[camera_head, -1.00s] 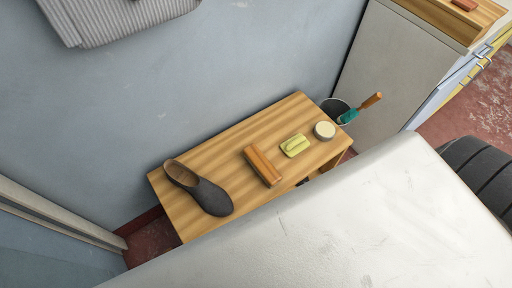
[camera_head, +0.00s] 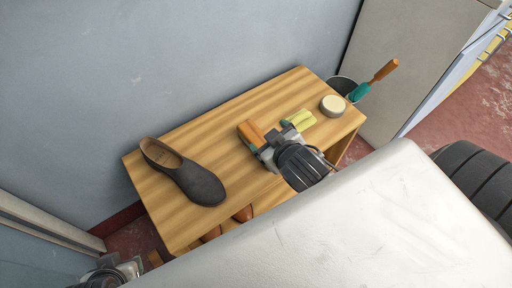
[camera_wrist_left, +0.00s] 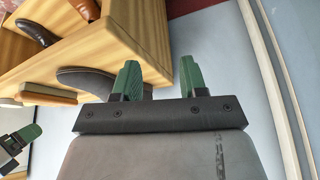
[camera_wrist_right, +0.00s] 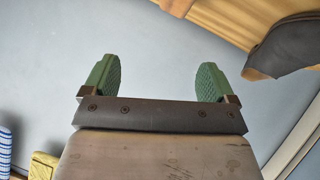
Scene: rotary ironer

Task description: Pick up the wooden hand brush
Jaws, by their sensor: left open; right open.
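The wooden hand brush (camera_head: 253,132) lies on the wooden bench (camera_head: 203,122), between a dark shoe and a yellow sponge. My right gripper (camera_head: 266,135) is open, with its green fingers around the brush outline in the head view, hiding much of it. In the left wrist view, the right gripper (camera_wrist_left: 22,144) shows apart from the brush (camera_wrist_left: 48,95). In the right wrist view, nothing is between its fingers (camera_wrist_right: 156,72); part of the brush (camera_wrist_right: 176,5) shows at the top edge. My left gripper (camera_wrist_left: 160,78) is open and empty beside the bench's left end.
The dark shoe (camera_head: 187,174) lies to the left on the bench. The yellow sponge (camera_head: 301,119) and a round tin (camera_head: 333,105) stand to the right. A bucket with a teal-and-orange brush (camera_head: 372,82) is beyond. Brown shoes (camera_head: 243,213) are on the lower shelf. A wall rises behind.

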